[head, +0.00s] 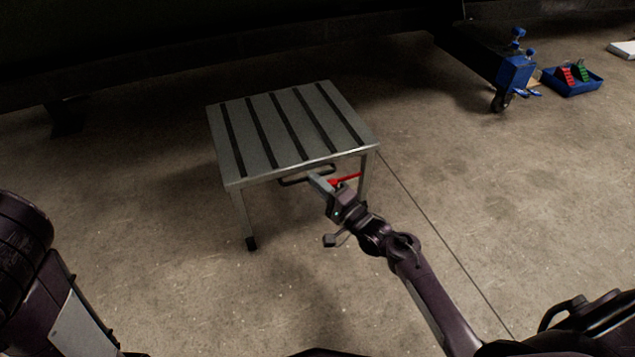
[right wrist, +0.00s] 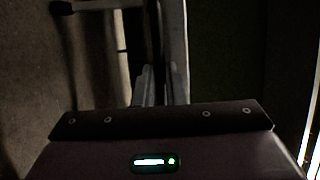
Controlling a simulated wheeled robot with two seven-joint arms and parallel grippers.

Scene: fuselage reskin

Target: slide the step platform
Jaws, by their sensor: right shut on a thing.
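The step platform (head: 262,118) stands upright on the concrete floor, with a grey top crossed by dark strips and metal legs. A dark bar handle (head: 292,182) sits under its near edge. My right gripper (head: 318,181) reaches in from the lower right and is shut on this handle. The fingers also show in the dark right wrist view (right wrist: 160,85), where their contact is hard to make out. My left gripper is out of view; only part of my left arm shows at the left edge.
A red part (head: 345,179) shows beside the gripper under the platform edge. A blue wheeled stand (head: 514,73) and a blue tray (head: 572,88) with red and green items are at the upper right. A dark structure spans the back. Floor around the platform is clear.

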